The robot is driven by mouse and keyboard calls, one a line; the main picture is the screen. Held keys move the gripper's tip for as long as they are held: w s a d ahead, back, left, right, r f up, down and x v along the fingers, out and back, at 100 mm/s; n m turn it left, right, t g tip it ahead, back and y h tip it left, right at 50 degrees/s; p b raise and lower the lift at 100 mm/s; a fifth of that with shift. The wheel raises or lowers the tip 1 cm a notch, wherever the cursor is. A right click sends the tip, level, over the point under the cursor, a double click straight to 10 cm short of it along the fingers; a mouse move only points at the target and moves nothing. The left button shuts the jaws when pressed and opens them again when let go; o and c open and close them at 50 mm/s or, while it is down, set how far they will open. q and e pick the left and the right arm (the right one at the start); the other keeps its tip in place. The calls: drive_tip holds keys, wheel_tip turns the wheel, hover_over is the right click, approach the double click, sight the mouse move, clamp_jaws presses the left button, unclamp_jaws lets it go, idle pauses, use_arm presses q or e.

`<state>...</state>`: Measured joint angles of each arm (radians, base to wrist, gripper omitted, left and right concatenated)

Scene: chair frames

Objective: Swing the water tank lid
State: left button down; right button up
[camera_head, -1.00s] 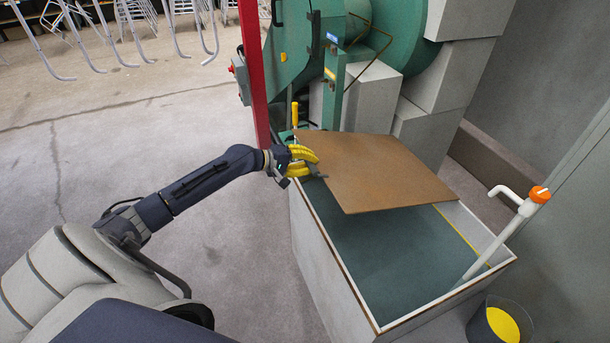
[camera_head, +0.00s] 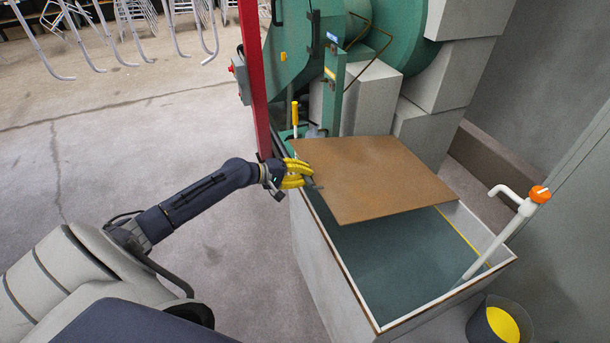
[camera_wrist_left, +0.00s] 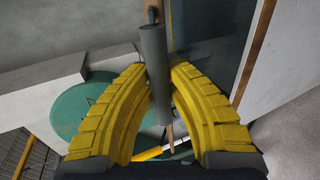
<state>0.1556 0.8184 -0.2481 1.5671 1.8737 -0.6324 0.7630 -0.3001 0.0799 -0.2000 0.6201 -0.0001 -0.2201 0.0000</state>
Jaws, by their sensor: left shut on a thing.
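The water tank lid (camera_head: 375,178) is a flat brown panel over the far part of the open tank (camera_head: 345,275), with dark water showing at the near end. My right gripper is not in view.
A red post (camera_head: 255,85) stands just behind my left gripper. A green machine (camera_head: 300,45) stands beyond the tank. A white pipe with an orange cap (camera_head: 500,230) rises from the tank's right end. A bucket (camera_head: 482,322) stands at lower right. Open floor lies left.

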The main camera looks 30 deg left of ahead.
use_arm(q)
drive_tip(key=shift+a+f, duration=0.15)
wheel_tip(320, 180, down, 12)
drive_tip(key=s, duration=0.1)
drive_tip(key=shift+a, duration=0.4)
drive_tip(key=c, duration=1.3)
unclamp_jaws()
drive_tip(key=shift+s+r, duration=0.15)
drive_tip(key=shift+r, duration=0.05)
drive_tip(key=shift+c, duration=0.2)
